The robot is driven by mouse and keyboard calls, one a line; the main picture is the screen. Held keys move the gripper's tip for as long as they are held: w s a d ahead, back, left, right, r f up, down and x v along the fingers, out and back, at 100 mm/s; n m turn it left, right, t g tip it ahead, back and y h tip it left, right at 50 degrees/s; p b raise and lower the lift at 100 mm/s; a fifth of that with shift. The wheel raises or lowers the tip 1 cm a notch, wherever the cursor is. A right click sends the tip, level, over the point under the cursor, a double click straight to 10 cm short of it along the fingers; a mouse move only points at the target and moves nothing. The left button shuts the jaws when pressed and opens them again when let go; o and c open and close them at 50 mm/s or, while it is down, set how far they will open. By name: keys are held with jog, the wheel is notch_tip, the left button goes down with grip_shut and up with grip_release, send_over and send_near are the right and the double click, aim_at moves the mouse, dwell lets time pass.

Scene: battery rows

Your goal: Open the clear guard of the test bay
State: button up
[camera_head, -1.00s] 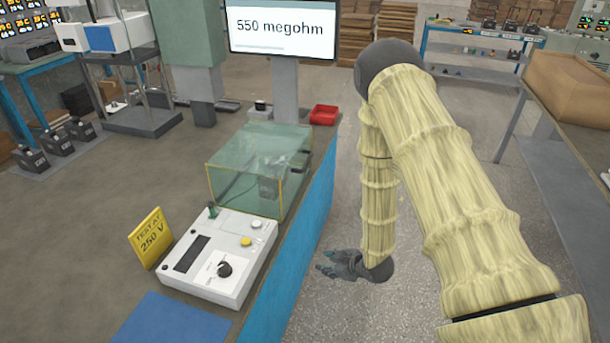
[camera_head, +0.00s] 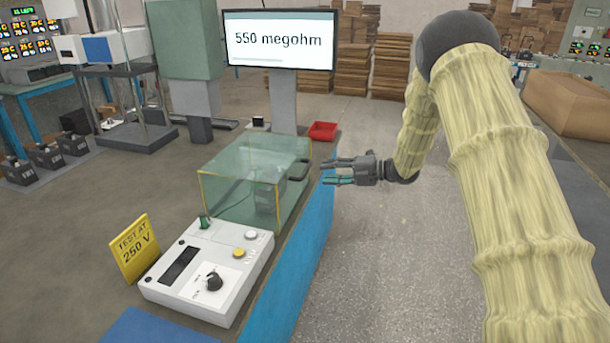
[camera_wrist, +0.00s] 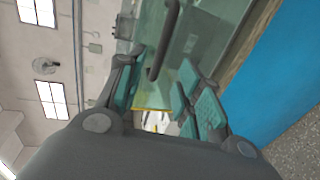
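The clear guard (camera_head: 237,190) is a greenish transparent box with yellow edges on the bench, and it looks shut. A dark battery-like block shows dimly inside it. Its dark handle (camera_head: 298,171) is on the right side, facing my gripper. My gripper (camera_head: 324,172) is open and empty, a little to the right of the handle, at about its height. In the wrist view the handle (camera_wrist: 163,45) stands beyond and between my teal-padded fingers (camera_wrist: 160,92), apart from them as far as I can tell.
A white tester (camera_head: 208,268) with a knob and buttons stands in front of the guard, beside a yellow "TEST AT 250 V" sign (camera_head: 135,248). A monitor (camera_head: 279,40) reads "550 megohm". A red tray (camera_head: 323,131) sits behind. The floor right of the blue bench side (camera_head: 312,250) is clear.

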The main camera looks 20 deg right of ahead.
aim_at(305, 171)
jog(key=x, duration=0.8)
jog(key=shift+w+a+f+p, duration=0.1)
jog(key=shift+w+a+p, duration=0.05)
jog(key=shift+a+p, duration=0.2)
jog(key=shift+c, duration=0.3)
grip_shut()
